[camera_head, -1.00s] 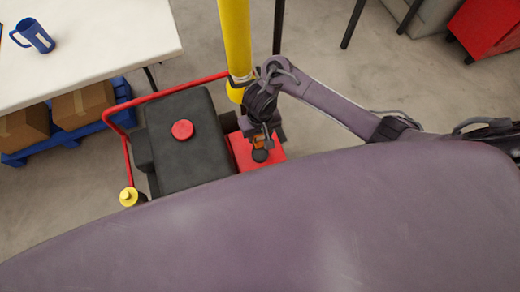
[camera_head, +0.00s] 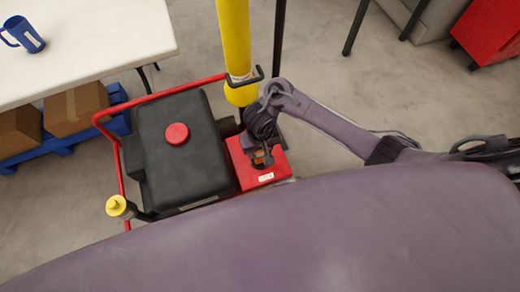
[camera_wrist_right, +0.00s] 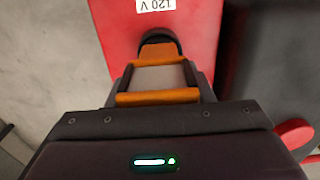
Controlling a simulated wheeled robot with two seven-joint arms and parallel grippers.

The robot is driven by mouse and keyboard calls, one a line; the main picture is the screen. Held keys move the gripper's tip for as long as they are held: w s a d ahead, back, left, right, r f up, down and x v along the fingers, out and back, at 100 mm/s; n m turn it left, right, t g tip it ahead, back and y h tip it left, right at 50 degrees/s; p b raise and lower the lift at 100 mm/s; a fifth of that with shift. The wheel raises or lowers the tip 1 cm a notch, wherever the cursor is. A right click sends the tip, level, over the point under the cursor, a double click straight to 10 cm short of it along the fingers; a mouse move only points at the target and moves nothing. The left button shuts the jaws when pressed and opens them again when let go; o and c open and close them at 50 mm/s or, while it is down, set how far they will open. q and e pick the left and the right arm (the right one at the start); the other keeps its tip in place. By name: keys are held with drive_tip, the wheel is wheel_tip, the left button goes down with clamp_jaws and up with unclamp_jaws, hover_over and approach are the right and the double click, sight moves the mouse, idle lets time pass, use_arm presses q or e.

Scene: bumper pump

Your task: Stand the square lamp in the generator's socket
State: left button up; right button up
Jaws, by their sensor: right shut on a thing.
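The square lamp, an orange frame around a grey face (camera_wrist_right: 160,78), sits between the fingers of my right gripper (camera_wrist_right: 158,88). In the head view a small orange part of the lamp (camera_head: 259,158) shows under my right gripper (camera_head: 262,151). The gripper is shut on it, over the red box (camera_head: 246,172) at the right of the generator (camera_head: 180,150). A round black socket (camera_wrist_right: 165,38) shows partly behind the lamp's far edge in the wrist view. The lamp hides the rest, so I cannot tell whether they touch. My left gripper is out of view.
A yellow post (camera_head: 234,40) with a black bracket rises close behind my right wrist. A red rail (camera_head: 160,95) edges the generator, with a yellow-topped black piece (camera_head: 117,206) at its left corner. A white table (camera_head: 95,50) stands at upper left. My purple body covers the foreground.

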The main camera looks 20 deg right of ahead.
drive_tip(key=shift+f, duration=0.15)
drive_tip(key=o, duration=1.2)
wheel_tip(320, 180, up, 12)
drive_tip(key=p, duration=1)
drive_tip(key=shift+r, duration=0.2)
